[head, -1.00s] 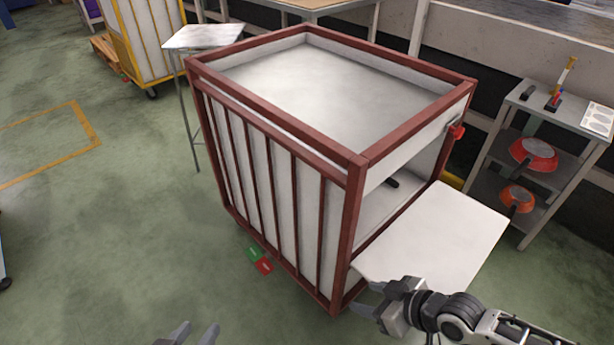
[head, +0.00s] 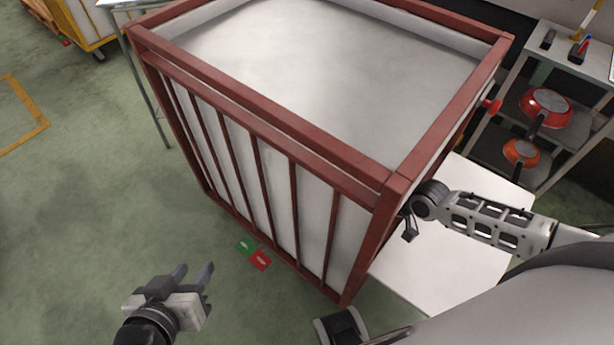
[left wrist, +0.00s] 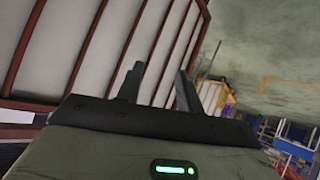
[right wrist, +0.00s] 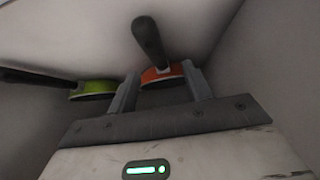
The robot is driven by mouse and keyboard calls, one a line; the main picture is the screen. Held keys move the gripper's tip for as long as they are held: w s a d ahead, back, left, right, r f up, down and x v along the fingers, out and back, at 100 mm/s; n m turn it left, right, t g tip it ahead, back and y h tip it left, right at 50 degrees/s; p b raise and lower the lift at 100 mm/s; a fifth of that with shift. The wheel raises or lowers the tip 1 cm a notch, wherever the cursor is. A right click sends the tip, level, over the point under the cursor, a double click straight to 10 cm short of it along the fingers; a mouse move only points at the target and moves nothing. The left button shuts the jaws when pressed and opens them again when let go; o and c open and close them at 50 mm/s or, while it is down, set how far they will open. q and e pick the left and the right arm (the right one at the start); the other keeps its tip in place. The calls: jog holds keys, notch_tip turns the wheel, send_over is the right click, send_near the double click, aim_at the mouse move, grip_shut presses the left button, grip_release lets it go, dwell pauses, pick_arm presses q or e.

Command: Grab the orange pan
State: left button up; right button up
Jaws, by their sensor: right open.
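In the right wrist view an orange pan (right wrist: 163,74) with a dark handle is inside the white-walled cart (head: 385,185). My right gripper (right wrist: 160,82) is open, and the pan appears between and beyond its fingertips. I cannot tell whether they touch it. A green pan (right wrist: 92,90) with a dark handle is just left of it. In the head view my right arm goes in at the cart's open right side, and the right gripper and these pans are hidden. My left gripper (head: 195,280) is open and empty over the floor, left of the cart; its fingers also show in the left wrist view (left wrist: 158,88).
A white flap (head: 440,262) extends from the cart's right side below my arm. A grey shelf (head: 540,60) at the right holds a red pan (head: 546,106) and an orange-red pan (head: 521,152). The green floor (head: 90,210) on the left is clear.

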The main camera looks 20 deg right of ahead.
jog(key=shift+w+a+f, duration=0.25)
jog(key=shift+w+f, duration=0.15)
jog(key=shift+f, duration=0.05)
jog(key=b+x, duration=0.2)
jog(key=x, duration=0.2)
jog(key=shift+w+f, duration=0.1)
jog(key=shift+w, duration=0.3)
jog(key=shift+w+f+b, duration=0.1)
jog(key=shift+b, duration=0.2)
grip_shut()
pick_arm(q)
jog(key=shift+w+d+f, duration=0.25)
jog(key=shift+d+f, duration=0.3)
jog(key=shift+f, duration=0.3)
pick_arm(e)
jog(key=shift+w, duration=0.1)
